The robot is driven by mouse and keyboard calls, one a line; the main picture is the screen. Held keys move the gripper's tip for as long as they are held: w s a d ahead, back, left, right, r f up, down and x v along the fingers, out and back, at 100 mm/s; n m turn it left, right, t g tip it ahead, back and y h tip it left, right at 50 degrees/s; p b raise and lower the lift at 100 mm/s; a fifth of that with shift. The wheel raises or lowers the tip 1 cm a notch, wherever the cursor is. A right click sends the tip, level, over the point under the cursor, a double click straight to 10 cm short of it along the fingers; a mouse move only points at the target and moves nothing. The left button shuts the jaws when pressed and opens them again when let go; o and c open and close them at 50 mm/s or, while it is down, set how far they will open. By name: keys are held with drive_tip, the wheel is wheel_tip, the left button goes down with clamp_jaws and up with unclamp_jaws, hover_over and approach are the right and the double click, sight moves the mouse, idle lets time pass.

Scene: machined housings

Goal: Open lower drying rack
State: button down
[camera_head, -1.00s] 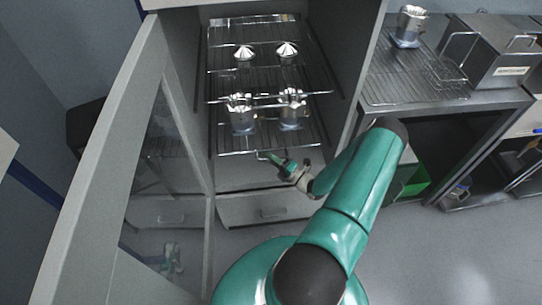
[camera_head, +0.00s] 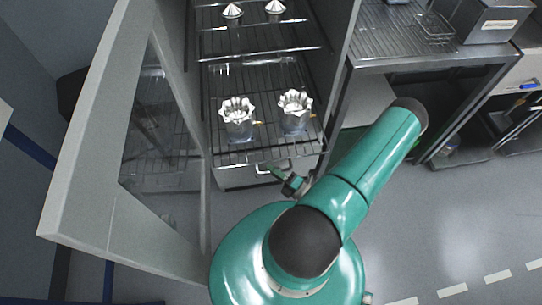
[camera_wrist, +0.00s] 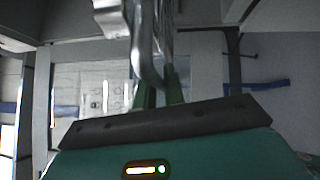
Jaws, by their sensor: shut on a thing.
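The lower drying rack (camera_head: 221,158) is a wire shelf in the grey cabinet, pulled out over the drawer front below. Two shiny scalloped metal housings stand upright on it, a left one (camera_head: 239,120) and a right one (camera_head: 295,112). My gripper (camera_head: 280,174) is at the rack's front edge, shut on its handle. In the wrist view the green fingers (camera_wrist: 160,92) close around a bright metal bar (camera_wrist: 145,50), the handle. The exact contact is partly hidden in the head view.
An upper rack (camera_head: 255,54) holds two small cone-shaped metal parts (camera_head: 232,11). The cabinet's glazed door (camera_head: 95,175) stands open at the left. A metal side table (camera_head: 385,45) with a box (camera_head: 488,18) stands right. The floor (camera_head: 440,230) at the right is clear.

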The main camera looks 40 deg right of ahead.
drive_tip(key=shift+s+a, duration=0.65)
drive_tip(key=shift+s, duration=0.35)
drive_tip(key=shift+s+a, duration=0.6)
drive_tip(key=shift+s, duration=0.4)
drive_tip(key=c, duration=1.5)
unclamp_jaws()
drive_tip(key=v, duration=1.3)
drive_tip(key=shift+s, duration=0.45)
